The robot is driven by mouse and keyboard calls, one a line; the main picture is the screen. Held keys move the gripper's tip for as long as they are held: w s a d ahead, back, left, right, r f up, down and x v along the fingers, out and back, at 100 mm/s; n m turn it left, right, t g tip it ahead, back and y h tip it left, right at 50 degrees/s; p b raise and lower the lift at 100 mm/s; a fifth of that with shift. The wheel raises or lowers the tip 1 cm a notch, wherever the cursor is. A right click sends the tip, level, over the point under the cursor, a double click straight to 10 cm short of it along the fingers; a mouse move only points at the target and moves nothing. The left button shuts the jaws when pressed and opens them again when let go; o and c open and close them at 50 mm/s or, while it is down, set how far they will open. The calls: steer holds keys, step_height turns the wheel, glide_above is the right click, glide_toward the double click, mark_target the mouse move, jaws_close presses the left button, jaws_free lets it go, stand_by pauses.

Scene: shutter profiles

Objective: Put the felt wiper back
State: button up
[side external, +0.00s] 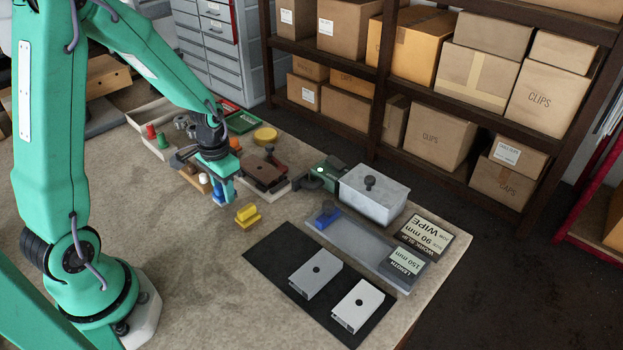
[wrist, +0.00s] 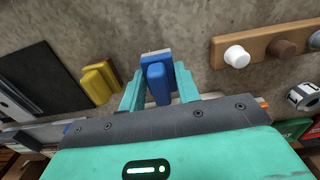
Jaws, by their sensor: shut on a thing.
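My gripper (wrist: 158,90) is shut on a blue block with a raised grip, which I take to be the felt wiper (wrist: 157,80). A thin pale strip shows along its far edge in the wrist view. In the side view my gripper (side external: 222,188) is low over the bench, near the wooden peg strip. The blue wiper (side external: 219,194) is partly hidden there by the fingers, and I cannot tell whether it touches the bench. A yellow block with a raised grip (side external: 247,215) stands apart from my gripper and also shows in the wrist view (wrist: 100,82).
A black mat (side external: 262,262) holds two pale profiles (side external: 316,275). A grey tray (side external: 350,236) holds another blue piece (side external: 327,215). A lidded grey box (side external: 373,193) and two signs (side external: 427,234) stand at right. The peg strip (wrist: 265,48) is beside my gripper. The front left bench is clear.

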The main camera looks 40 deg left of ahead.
steer(key=shift+f, duration=0.9)
steer(key=shift+f, duration=0.15)
steer(key=o, duration=0.9)
steer(key=shift+o, duration=0.2)
steer(key=shift+r, duration=0.2)
steer(key=shift+r, duration=6)
